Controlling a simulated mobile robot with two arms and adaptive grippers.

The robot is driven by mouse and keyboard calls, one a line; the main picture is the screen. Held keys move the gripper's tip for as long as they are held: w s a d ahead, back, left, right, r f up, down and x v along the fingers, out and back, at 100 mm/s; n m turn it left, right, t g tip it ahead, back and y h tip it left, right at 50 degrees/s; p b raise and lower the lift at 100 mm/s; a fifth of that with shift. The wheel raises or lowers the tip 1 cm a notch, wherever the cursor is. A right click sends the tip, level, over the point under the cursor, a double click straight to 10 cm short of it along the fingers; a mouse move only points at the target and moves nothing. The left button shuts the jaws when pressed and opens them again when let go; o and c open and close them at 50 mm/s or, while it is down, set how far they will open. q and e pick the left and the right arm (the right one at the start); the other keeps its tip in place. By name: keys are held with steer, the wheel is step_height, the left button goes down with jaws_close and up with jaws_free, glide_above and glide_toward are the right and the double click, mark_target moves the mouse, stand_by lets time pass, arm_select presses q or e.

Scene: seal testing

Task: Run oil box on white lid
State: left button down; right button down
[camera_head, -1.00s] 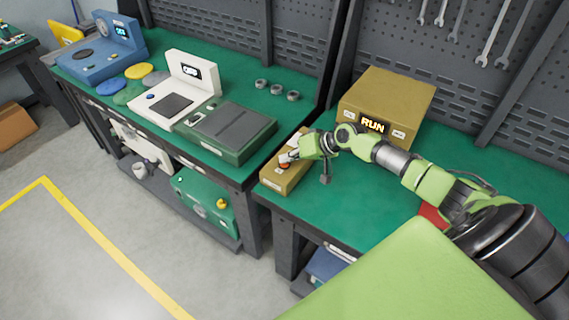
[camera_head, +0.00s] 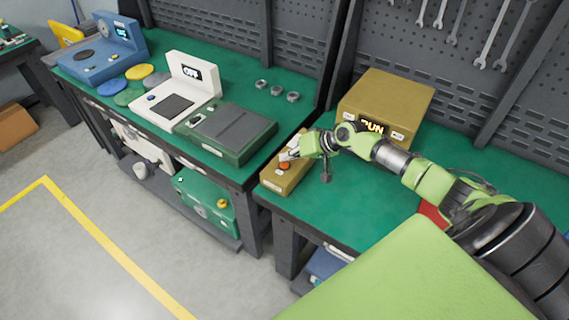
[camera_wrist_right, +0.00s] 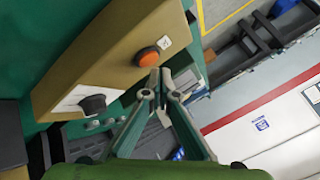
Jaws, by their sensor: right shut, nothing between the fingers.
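A mustard box (camera_head: 391,99) with a lit RUN display (camera_head: 372,127) stands at the back of the right bench. A low mustard control box (camera_head: 283,178) with an orange button (camera_head: 284,165) lies in front of it to the left. My right gripper (camera_head: 287,156) is shut and empty, just above the button. In the right wrist view, its closed fingertips (camera_wrist_right: 160,74) are beside the orange button (camera_wrist_right: 147,57), with a small gap in the picture. A black knob (camera_wrist_right: 93,103) is on the same box. No white lid can be made out for certain. My left gripper is not in view.
The left bench holds a blue machine (camera_head: 99,55), a white machine (camera_head: 172,104) with a lit display, a dark green machine (camera_head: 235,135), coloured discs (camera_head: 138,71) and several small metal rings (camera_head: 277,90).

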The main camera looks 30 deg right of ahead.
mark_target(287, 165)
step_height(287, 165, up, 5)
steer(key=p, duration=0.4)
stand_by(0.5)
